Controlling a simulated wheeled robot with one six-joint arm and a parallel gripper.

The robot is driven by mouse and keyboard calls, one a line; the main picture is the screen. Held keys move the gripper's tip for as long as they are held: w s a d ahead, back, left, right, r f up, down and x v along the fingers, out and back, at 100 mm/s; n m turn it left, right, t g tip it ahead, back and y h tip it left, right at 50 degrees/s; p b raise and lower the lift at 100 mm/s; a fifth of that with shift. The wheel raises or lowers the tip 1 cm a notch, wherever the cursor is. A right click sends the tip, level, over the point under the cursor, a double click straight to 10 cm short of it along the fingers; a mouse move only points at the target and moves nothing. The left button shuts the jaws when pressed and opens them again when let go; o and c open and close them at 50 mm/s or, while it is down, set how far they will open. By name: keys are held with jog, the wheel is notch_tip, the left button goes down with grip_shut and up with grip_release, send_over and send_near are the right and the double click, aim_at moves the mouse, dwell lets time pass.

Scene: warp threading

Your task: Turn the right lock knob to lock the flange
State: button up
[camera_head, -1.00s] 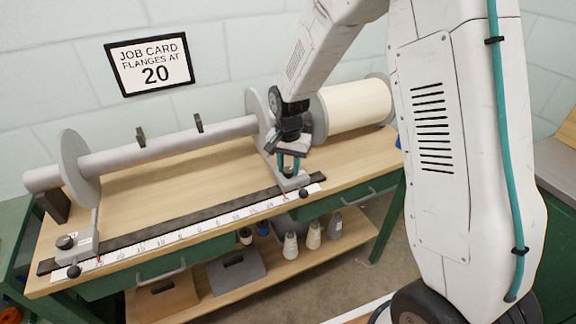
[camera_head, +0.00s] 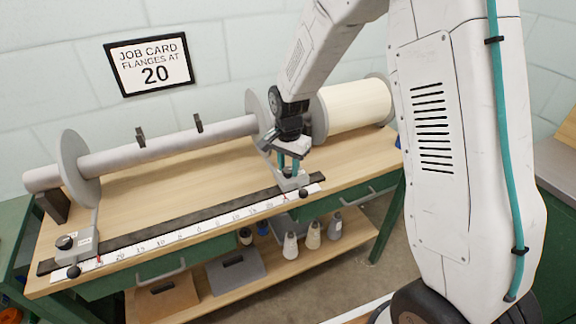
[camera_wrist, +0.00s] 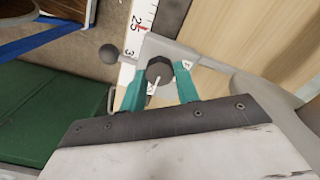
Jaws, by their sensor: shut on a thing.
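The right lock knob (camera_wrist: 158,72) is dark with a pale pointer line, on the grey carriage of the right flange. My gripper (camera_wrist: 160,78) points down over it, one teal finger on each side, shut on the knob. In the head view my gripper (camera_head: 289,164) is at the right end of the ruler and mostly hides the knob. The right flange (camera_head: 258,112) is a grey disc standing on the beam behind my gripper. The left flange (camera_head: 80,168) has its own lock knob (camera_head: 65,242) at the left end.
A ruler (camera_head: 190,231) runs along the bench front beside a dark rail. A small black ball handle (camera_head: 303,193) juts forward near my gripper, also in the wrist view (camera_wrist: 110,54). A cream spool (camera_head: 355,105) is at the right. A job card (camera_head: 150,64) reads 20.

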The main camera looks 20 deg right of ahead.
aim_at(288, 169)
jog(key=o, duration=1)
jog(key=shift+r, duration=0.15)
notch_tip(288, 169, up, 8)
jog(key=shift+f, duration=0.2)
